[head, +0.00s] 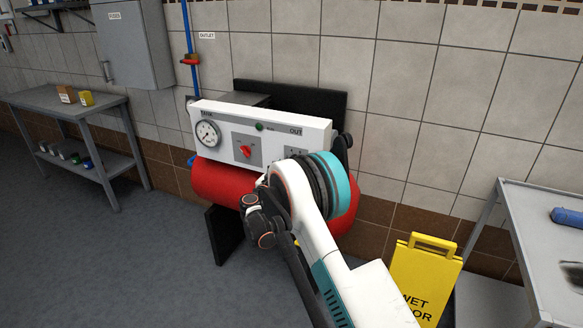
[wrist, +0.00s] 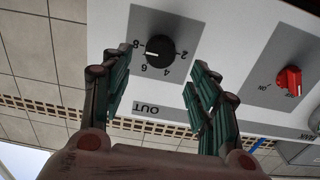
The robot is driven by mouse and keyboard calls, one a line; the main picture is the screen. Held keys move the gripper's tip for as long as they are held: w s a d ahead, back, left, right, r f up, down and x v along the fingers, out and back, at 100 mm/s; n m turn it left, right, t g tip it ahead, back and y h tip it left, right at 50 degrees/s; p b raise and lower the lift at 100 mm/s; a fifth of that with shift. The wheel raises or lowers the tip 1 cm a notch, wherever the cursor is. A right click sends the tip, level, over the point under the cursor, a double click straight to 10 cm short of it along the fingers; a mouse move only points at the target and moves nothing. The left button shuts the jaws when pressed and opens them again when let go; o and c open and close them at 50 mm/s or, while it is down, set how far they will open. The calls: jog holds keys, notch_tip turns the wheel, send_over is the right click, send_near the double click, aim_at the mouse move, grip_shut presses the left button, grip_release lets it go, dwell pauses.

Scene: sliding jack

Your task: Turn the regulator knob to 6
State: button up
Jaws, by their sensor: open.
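The black regulator knob (wrist: 160,50) sits on a grey plate marked OUT, seen upside down in the wrist view. Its white pointer line points left, near the 8 side of the dial; the exact reading is hard to tell. The numbers 2, 4, 6 and 8 run around it. My gripper (wrist: 161,57) is open, with one finger on each side of the knob and visible gaps to it. Contact cannot be seen. In the head view my arm covers the knob; the white compressor panel (head: 222,122) shows above the red tank (head: 215,182).
A red switch (wrist: 289,81) lies beside the knob plate; it also shows in the head view (head: 245,151) near a gauge (head: 208,134). A yellow wet-floor sign (head: 424,275) and a side table (head: 545,200) stand to the right. Floor at left is clear.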

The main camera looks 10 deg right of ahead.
jog(key=shift+b+x, duration=0.65)
jog(key=shift+x, duration=2.05)
jog(key=c, duration=1.1)
